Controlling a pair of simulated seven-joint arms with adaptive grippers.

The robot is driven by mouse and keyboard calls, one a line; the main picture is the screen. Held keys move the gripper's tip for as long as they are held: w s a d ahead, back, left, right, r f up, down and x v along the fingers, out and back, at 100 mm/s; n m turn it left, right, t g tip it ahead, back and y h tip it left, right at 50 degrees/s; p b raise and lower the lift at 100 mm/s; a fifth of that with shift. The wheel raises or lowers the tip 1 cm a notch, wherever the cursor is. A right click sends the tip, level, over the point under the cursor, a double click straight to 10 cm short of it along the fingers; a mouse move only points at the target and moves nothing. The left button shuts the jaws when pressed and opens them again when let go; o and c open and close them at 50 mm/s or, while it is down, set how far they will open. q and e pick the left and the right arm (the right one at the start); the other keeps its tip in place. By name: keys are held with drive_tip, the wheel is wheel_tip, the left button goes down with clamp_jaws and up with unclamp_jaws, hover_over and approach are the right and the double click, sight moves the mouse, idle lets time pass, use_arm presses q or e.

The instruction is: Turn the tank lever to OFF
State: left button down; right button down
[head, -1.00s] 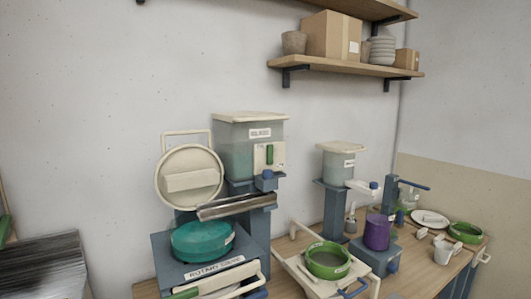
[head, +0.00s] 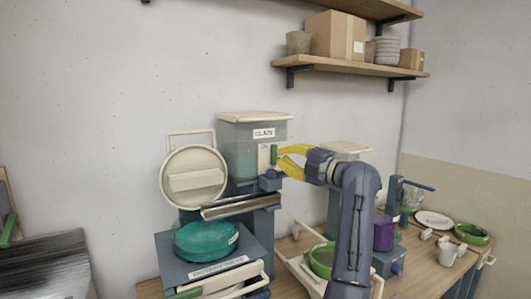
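The glaze tank (head: 240,158) is a clear, green-tinted box with a cream lid and a GLAZE label, standing at the back centre. On its front right is a cream plate (head: 263,160) with a short green lever (head: 273,154) that stands upright. No OFF marking can be read. My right gripper is not in view.
A metal chute (head: 240,206) and a teal bowl (head: 205,240) on a rotary sieve are below the tank. A smaller tank (head: 346,148), a green bowl (head: 321,261) and a purple pot (head: 383,233) are partly behind my arm. A shelf (head: 350,67) hangs above.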

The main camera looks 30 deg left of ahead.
sight(261, 150)
use_arm(q)
drive_tip(key=shift+s+a+f+h, duration=0.15)
drive_tip(key=shift+a+f+h, duration=0.15)
drive_tip(key=shift+a+h, duration=0.2)
drive_tip(key=a, duration=0.3)
drive_tip(key=w+a, duration=0.1)
drive_tip(key=a, duration=0.6)
drive_tip(key=shift+w+r, duration=0.1)
drive_tip(key=shift+w, duration=0.15)
drive_tip(key=w+d, duration=0.1)
drive_tip(key=w, duration=0.2)
drive_tip(key=shift+d, duration=0.35)
drive_tip(key=shift+w+d, duration=0.2)
drive_tip(key=shift+w, duration=0.1)
